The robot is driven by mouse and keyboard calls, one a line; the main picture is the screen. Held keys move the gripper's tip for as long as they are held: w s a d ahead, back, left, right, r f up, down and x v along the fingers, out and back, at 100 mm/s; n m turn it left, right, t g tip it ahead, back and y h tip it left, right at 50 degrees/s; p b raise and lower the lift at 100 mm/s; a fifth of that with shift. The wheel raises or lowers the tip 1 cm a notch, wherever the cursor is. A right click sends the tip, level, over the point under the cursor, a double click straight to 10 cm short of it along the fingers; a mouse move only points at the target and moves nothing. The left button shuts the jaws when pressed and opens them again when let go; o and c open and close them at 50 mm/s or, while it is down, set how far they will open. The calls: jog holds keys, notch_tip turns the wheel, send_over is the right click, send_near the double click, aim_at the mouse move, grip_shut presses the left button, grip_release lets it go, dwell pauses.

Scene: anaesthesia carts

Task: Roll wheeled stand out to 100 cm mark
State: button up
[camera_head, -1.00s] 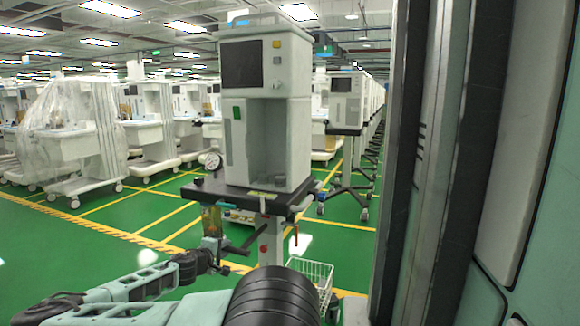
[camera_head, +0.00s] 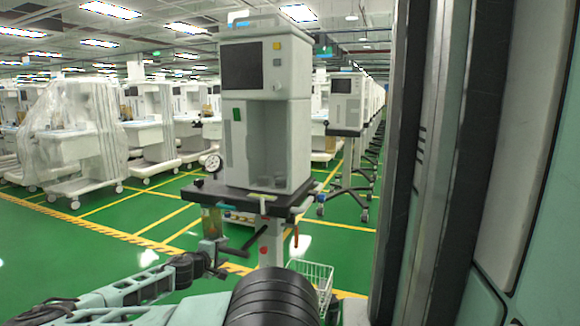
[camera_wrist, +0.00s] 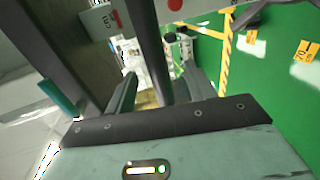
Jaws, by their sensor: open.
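The wheeled stand (camera_head: 272,240) is in the middle of the head view, with a dark tray top and a tall white-grey machine with a dark screen standing on it. Its base and wheels are mostly hidden by my arm. A dark handle bar (camera_wrist: 155,50) runs between the fingers of my gripper (camera_wrist: 160,90) in the wrist view. The fingers are open on either side of it; contact cannot be told. In the head view my gripper (camera_head: 216,256) is at the stand's front left. Yellow floor tags (camera_wrist: 305,51) lie to the right in the wrist view; their digits are unclear.
A wire basket (camera_head: 312,274) hangs low on the stand's right. Green floor with yellow lines (camera_head: 100,228) is open to the left. A plastic-covered cart (camera_head: 75,140) and rows of carts stand behind. A large panelled cabinet-like surface (camera_head: 520,150) fills the right side.

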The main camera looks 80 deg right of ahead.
jog(key=p+v, duration=0.1)
jog(key=v, duration=0.6)
jog(key=shift+a, duration=0.2)
jog(key=shift+r, duration=0.15)
dwell(0.5)
